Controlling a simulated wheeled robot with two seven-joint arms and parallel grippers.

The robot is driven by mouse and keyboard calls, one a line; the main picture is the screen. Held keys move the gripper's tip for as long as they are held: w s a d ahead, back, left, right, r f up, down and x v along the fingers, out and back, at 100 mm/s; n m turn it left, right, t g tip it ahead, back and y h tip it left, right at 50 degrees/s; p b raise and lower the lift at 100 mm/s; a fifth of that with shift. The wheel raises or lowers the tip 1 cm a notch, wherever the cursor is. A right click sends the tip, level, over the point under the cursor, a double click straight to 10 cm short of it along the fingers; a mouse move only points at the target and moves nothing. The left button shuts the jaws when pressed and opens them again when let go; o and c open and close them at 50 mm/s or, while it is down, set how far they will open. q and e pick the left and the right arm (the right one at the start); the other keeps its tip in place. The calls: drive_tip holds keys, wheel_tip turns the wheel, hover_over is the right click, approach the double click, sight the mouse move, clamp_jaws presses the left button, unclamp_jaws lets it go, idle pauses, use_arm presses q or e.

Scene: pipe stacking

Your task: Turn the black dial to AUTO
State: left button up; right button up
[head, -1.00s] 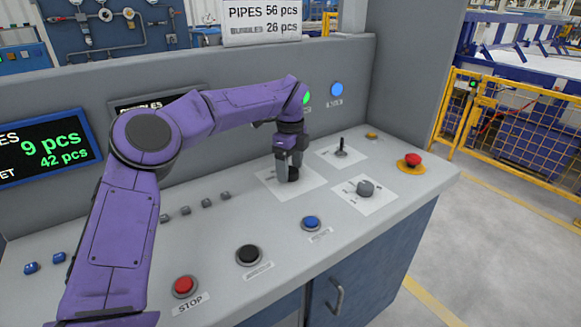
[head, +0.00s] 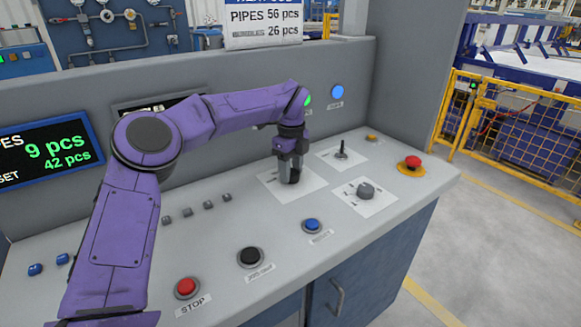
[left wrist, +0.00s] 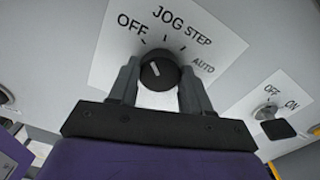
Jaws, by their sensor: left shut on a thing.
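The black dial (left wrist: 160,76) sits on a white label plate (head: 312,184) on the console. In the left wrist view the plate reads OFF, JOG, STEP and AUTO. The dial's white mark points up-left, toward the OFF tick; AUTO (left wrist: 204,67) is to its right. My left gripper (head: 290,175) comes down on the dial from above, with one finger on each side, shut on it. In the head view the fingers hide most of the dial. The left gripper also shows in the left wrist view (left wrist: 158,68). My right gripper is not in view.
An OFF/ON switch (left wrist: 268,112) is beside the dial plate. A small lever (head: 341,150), a grey knob (head: 366,189) and a red emergency button (head: 412,162) stand to the right. Blue (head: 312,225), black (head: 250,256) and red STOP (head: 187,286) buttons line the front.

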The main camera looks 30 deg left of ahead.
use_arm(q)
drive_tip(key=m+p, duration=0.1)
drive_tip(key=m, duration=0.1)
drive_tip(key=m+p, duration=0.1)
drive_tip(key=m, duration=0.1)
drive_tip(key=m+p, duration=0.1)
drive_tip(key=m, duration=0.1)
drive_tip(key=shift+w+r, duration=0.1)
drive_tip(key=shift+r, duration=0.2)
drive_tip(key=m+p, duration=0.3)
drive_tip(key=m, duration=0.2)
drive_tip(key=shift+m+p, duration=0.3)
drive_tip(key=shift+p, duration=0.05)
drive_tip(key=m+p, duration=0.3)
drive_tip(key=m, duration=0.2)
drive_tip(key=shift+w, duration=0.1)
drive_tip(key=m+p, duration=0.2)
drive_tip(key=m, duration=0.3)
drive_tip(key=shift+m+p, duration=0.3)
drive_tip(key=shift+m, duration=0.1)
drive_tip(key=o, duration=0.8)
drive_tip(key=shift+c, duration=0.2)
drive_tip(key=o, duration=0.3)
drive_tip(key=shift+f, duration=0.15)
